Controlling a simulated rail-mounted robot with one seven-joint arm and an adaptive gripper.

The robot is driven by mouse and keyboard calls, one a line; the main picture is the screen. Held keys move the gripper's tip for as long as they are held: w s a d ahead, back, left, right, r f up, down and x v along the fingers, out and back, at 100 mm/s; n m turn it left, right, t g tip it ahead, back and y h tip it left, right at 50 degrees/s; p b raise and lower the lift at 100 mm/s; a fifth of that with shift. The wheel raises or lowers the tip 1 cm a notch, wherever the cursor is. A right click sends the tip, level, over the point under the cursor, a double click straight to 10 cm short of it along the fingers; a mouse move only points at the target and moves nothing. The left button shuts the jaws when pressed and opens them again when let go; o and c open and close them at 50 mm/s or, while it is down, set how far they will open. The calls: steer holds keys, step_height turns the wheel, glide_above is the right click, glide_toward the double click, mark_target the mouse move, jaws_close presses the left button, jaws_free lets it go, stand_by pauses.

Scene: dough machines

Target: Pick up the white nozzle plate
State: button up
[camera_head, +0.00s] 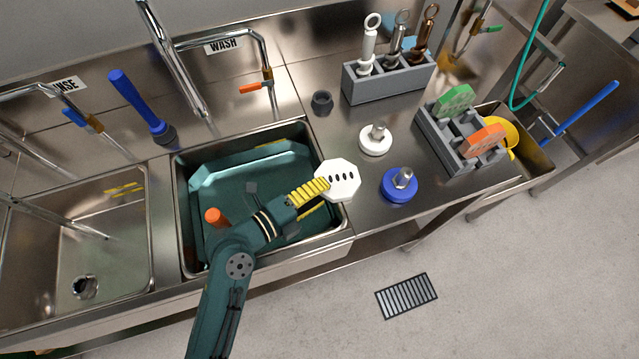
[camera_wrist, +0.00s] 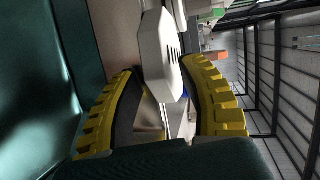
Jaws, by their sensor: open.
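The white nozzle plate (camera_head: 338,181) is an eight-sided plate with a row of dark oval holes. In the head view it shows at the right rim of the middle sink, its holed face toward the camera. What supports it is hidden. My gripper (camera_head: 320,188) has yellow ribbed fingers and reaches the plate from the left, at its left edge. In the wrist view the plate (camera_wrist: 158,50) stands edge-on between and just beyond the two open fingertips. I cannot tell whether either finger touches it.
The sink (camera_head: 178,205) under my arm holds a teal tray (camera_head: 215,180). On the counter are a white knobbed disc (camera_head: 375,142), a blue one (camera_head: 399,188), a grey rack (camera_head: 460,150) with green (camera_head: 453,101) and orange plates (camera_head: 486,142), and a grey tool holder (camera_head: 388,84). Taps stand behind.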

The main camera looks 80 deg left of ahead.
steer(key=shift+w+a+f, duration=0.1)
steer(key=shift+w+a, duration=0.05)
steer(key=shift+w, duration=0.1)
steer(key=shift+c, duration=0.2)
jaws_close()
step_height(320, 180, up, 3)
steer(key=p, duration=0.4)
steer(key=shift+f, duration=0.2)
steer(key=r+p+v, duration=0.2)
steer(key=p+v, duration=0.2)
steer(key=v, duration=1)
steer(key=shift+r+p, duration=0.2)
steer(key=shift+p, duration=0.2)
